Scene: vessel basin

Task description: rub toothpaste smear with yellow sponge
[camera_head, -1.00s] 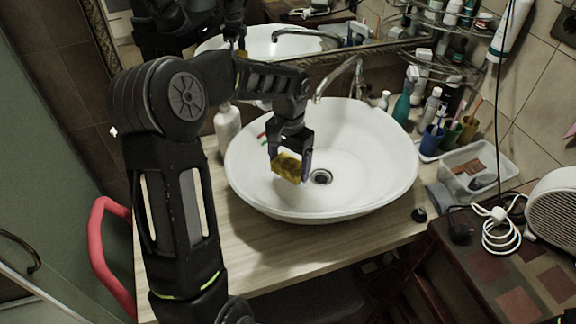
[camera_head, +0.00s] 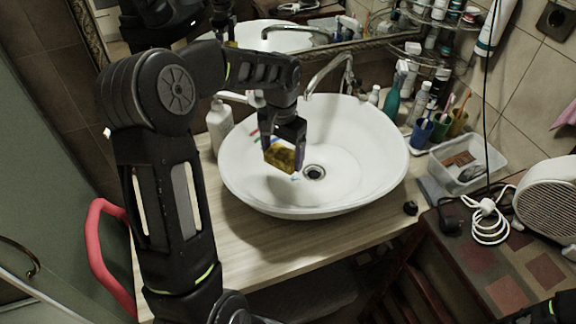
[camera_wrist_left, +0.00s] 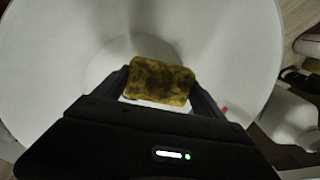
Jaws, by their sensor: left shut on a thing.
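My left gripper (camera_head: 283,153) is shut on the yellow sponge (camera_head: 279,158), inside the white basin (camera_head: 350,190) left of the drain. The sponge has dark, dirty-looking patches in the left wrist view (camera_wrist_left: 160,80). The toothpaste smear (camera_head: 255,137) shows as red and green marks on the basin's left inner wall, just left of the gripper. A small bluish bit shows by the sponge's lower edge. The gripper and sponge hide part of the smear. I cannot tell whether the sponge touches the basin. My right gripper is not in view.
A faucet (camera_head: 345,72) rises behind the basin, near the left arm. A white bottle (camera_head: 219,125) stands at the left. Bottles, cups and a clear plastic box (camera_head: 468,165) crowd the right side. The wooden counter (camera_head: 270,245) in front is clear.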

